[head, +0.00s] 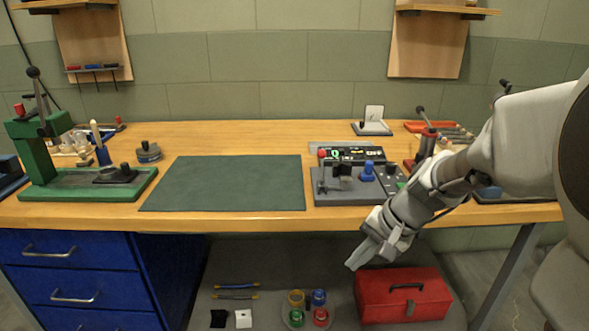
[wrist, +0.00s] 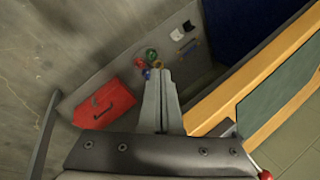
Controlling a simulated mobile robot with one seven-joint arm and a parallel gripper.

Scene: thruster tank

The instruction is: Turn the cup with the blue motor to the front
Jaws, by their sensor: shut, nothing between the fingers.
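A round turntable (head: 307,325) with coloured cups stands on the lower shelf under the workbench. The blue cup (head: 318,297) is at its back right and the yellow cup (head: 296,298) at its back left. The green cup (head: 296,318) is front left and the red cup (head: 320,317) front right. The motors inside are too small to make out. My gripper (head: 354,265) is shut and empty, in front of the bench edge, above and right of the turntable. In the wrist view my gripper (wrist: 161,73) points down towards the cups, apart from them and partly hiding them.
A red toolbox (head: 405,295) stands right of the turntable on the shelf (head: 262,270). Black and white blocks and two coloured rods lie to the left. The bench edge (head: 250,222) overhangs the shelf; blue drawers (head: 70,270) bound it at left.

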